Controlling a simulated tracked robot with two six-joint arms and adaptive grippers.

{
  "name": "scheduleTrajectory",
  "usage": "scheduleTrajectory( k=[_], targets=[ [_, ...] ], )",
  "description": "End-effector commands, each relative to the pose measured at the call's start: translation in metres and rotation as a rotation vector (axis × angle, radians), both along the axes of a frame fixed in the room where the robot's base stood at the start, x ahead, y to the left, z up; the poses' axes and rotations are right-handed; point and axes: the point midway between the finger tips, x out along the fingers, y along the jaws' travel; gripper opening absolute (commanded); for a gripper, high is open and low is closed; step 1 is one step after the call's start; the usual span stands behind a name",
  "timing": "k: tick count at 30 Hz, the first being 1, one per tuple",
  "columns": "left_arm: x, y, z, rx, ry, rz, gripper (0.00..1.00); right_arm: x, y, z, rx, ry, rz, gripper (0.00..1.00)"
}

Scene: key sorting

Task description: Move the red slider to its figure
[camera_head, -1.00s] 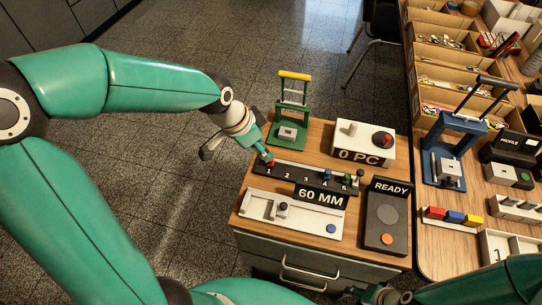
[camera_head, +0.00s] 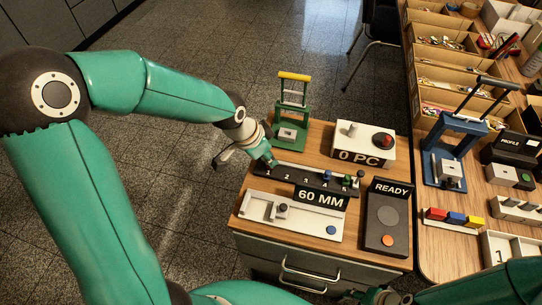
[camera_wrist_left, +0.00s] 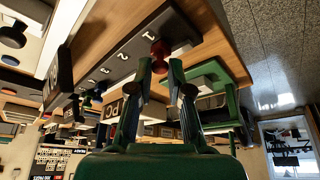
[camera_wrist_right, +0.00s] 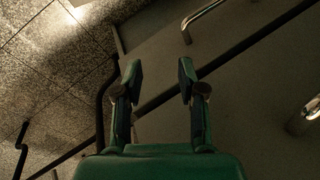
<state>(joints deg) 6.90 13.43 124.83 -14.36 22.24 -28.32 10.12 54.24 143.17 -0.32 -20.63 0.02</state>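The red slider (camera_wrist_left: 160,50) is a small round red knob on the dark numbered rail (camera_wrist_left: 135,50), near the end marked 1. My left gripper (camera_wrist_left: 161,66) is over that end, its fingertips close on both sides of the knob; the finger gap is narrow and they appear shut on it. In the head view the left gripper (camera_head: 272,163) hides the knob, and the rail (camera_head: 310,181) runs right from it past several figures. Blue and green sliders (camera_head: 327,175) (camera_head: 346,181) stand near its right end. My right gripper (camera_wrist_right: 159,85) is open and empty.
Behind the rail are a green press frame (camera_head: 292,105) and a white box reading 0 PC (camera_head: 362,142). A dark READY panel (camera_head: 386,215) stands right. A drawer handle (camera_wrist_right: 205,15) is near my right gripper.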

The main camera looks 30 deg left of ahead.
Motion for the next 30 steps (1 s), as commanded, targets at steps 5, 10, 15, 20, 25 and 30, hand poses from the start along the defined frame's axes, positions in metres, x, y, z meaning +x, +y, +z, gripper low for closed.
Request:
scheduleTrajectory(
  k=[5,10,15,20,25,30],
  targets=[
    [0.001,0.001,0.001,0.002,-0.002,0.001,0.0,0.0,0.0,0.0,0.0,0.0,0.0,0.4],
    [0.002,-0.001,0.0,0.001,-0.003,0.0,0.0,0.0,0.0,-0.001,0.0,0.0,0.0,0.4],
    [0.009,-0.027,-0.002,-0.001,-0.005,-0.008,0.0,0.0,0.0,-0.013,0.0,0.0,0.0,0.4],
    [0.014,-0.047,-0.001,0.0,-0.006,-0.003,0.0,0.0,0.0,-0.018,0.0,0.0,0.0,0.4],
    [0.015,-0.048,0.001,-0.001,-0.007,0.001,0.0,0.0,0.0,-0.017,0.0,0.0,0.0,0.4],
    [0.015,-0.048,0.001,-0.001,-0.007,0.001,0.24,0.0,0.0,-0.017,0.0,0.0,0.0,0.4]
  ],
)
